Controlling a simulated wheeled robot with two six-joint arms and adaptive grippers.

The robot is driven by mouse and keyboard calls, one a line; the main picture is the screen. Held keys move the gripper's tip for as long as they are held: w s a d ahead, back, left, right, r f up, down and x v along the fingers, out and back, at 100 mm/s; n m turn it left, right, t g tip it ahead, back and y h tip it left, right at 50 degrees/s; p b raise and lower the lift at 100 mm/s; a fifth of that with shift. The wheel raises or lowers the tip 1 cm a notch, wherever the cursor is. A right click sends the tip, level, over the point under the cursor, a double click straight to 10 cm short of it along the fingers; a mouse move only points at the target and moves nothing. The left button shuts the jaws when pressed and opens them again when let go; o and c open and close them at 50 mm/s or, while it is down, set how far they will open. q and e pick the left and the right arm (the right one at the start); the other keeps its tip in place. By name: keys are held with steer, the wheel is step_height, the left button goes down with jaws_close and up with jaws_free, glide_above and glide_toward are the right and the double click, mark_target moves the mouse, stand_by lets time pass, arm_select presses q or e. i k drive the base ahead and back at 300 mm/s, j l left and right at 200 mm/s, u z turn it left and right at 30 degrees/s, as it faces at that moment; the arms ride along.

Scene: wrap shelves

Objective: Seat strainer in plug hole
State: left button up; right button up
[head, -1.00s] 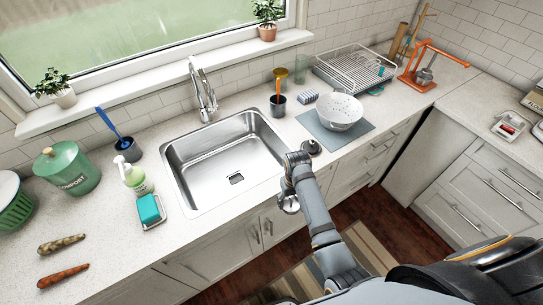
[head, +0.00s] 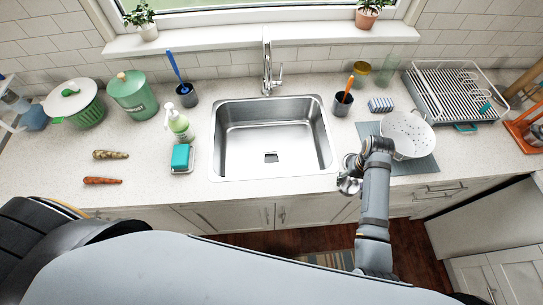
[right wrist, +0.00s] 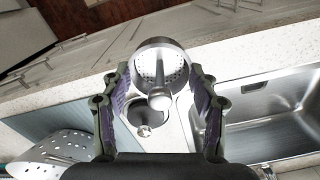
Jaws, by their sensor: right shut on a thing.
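The strainer (right wrist: 160,64) is a shiny metal basket with small holes and a central knob. My right gripper (right wrist: 158,72) is shut on it, its purple-padded fingers on either side. In the head view the right gripper (head: 350,178) and silver strainer (head: 348,187) are at the counter's front edge, right of the sink; my wrist partly covers them. The sink (head: 323,140) is empty. A dark squarish opening, apparently the plug hole (head: 270,157), shows in its floor, with nothing in it. My left gripper is not in view.
A round metal thing with a dark inside (right wrist: 150,108) stands on the counter below the strainer. A white colander (head: 407,132) sits on a blue-grey mat (head: 425,166) to the right. The faucet (head: 268,70) is behind the sink. A teal sponge (head: 180,156) is left.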

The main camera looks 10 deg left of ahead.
mark_target(272, 161)
steer(key=i+j+u, duration=0.1)
steer(key=j+u, duration=0.2)
steer(key=i+j+u, duration=0.15)
steer(key=u, duration=0.15)
steer(key=l+u, duration=0.25)
steer(key=k+l+u, duration=0.25)
steer(key=l, duration=0.15)
steer(key=i+l, duration=0.05)
steer(key=i, duration=0.05)
